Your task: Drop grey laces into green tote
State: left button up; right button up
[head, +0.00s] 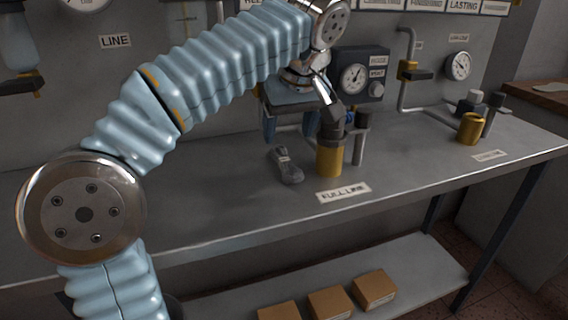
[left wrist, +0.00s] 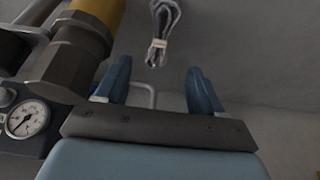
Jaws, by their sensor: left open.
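The grey laces (head: 285,166) lie as a small tied bundle on the grey bench top, just left of a yellow-based fitting. They also show in the left wrist view (left wrist: 163,32), beyond the fingertips and roughly in line with the gap between them. My left gripper (head: 290,132) is open and empty, behind the laces in the head view and apart from them. Its two blue fingers also show in the left wrist view (left wrist: 158,82). I see no green tote in either view. My right gripper is not in view.
A yellow and dark metal fitting (head: 329,158) stands close to the right of the laces. A gauge box (head: 360,76) is on the wall panel behind. A yellow cylinder (head: 471,129) stands at the right. Cardboard boxes (head: 374,289) sit on the lower shelf. The bench front-left is clear.

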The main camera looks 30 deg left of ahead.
aim_at(285, 158)
pick_arm(q)
jog(key=x, duration=0.5)
jog(key=b+x, duration=0.1)
jog(key=x, duration=0.1)
jog(key=shift+d+f, duration=0.2)
jog(key=shift+f, duration=0.2)
jog(key=c, duration=1.2)
jog(key=shift+r, duration=0.1)
